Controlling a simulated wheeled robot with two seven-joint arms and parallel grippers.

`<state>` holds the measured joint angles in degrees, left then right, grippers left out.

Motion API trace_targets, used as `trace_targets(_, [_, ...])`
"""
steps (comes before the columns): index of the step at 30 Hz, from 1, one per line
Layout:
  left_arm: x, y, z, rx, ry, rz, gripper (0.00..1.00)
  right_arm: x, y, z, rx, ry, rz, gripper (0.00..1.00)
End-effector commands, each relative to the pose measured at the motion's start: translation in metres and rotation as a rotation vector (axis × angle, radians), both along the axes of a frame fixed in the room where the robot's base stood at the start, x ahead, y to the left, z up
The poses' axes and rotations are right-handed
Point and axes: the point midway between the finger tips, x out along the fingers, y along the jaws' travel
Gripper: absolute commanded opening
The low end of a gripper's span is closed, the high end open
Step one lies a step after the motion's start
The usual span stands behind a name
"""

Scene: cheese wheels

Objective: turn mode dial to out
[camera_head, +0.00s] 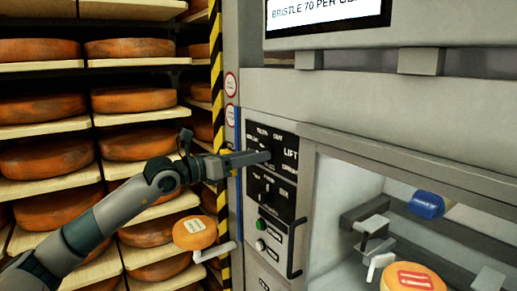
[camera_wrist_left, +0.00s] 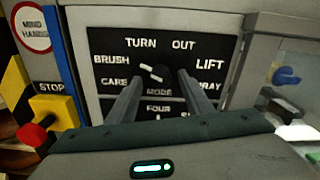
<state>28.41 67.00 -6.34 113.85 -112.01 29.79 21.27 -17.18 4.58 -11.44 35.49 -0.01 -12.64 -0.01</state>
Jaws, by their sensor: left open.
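The mode dial (camera_wrist_left: 152,73) is a small dark knob with white marks on a black panel (camera_wrist_left: 105,45), above the word MODE. Around it are the labels CARE, BRUSH, TURN, OUT (camera_wrist_left: 183,45), LIFT and one partly hidden that ends in RAY. The dial looks tilted toward the upper left, but I cannot tell which label it points at. My left gripper (camera_wrist_left: 160,76) is open, its fingers on either side of the dial; contact is not clear. In the head view my left gripper (camera_head: 266,157) reaches the panel from the left and hides the dial. My right gripper is not in view.
A second dial row, a green button (camera_head: 262,224) and a handle (camera_head: 296,250) lie below. A red stop button (camera_wrist_left: 32,135) is at the left. Shelves of cheese wheels (camera_head: 40,108) fill the left; an open bay with a blue knob (camera_head: 427,205) is at right.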

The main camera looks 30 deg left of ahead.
Motion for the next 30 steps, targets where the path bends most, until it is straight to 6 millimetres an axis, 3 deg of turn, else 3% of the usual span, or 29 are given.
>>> trace_targets(6, [0.016, -0.007, 0.002, -0.001, -0.001, 0.000, 0.46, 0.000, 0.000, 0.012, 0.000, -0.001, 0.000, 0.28])
trace_targets(17, [0.019, -0.009, 0.000, 0.000, 0.001, -0.001, 0.46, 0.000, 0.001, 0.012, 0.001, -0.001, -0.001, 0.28])
trace_targets(18, [0.019, -0.009, 0.000, 0.000, 0.001, -0.001, 0.44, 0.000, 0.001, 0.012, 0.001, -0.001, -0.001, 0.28])
trace_targets(23, [0.019, -0.009, 0.000, 0.000, 0.001, -0.001, 0.06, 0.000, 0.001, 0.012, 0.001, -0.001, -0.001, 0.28])
trace_targets(30, [0.019, -0.009, -0.001, 0.006, -0.001, 0.000, 0.06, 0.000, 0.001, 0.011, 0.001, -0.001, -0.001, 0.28])
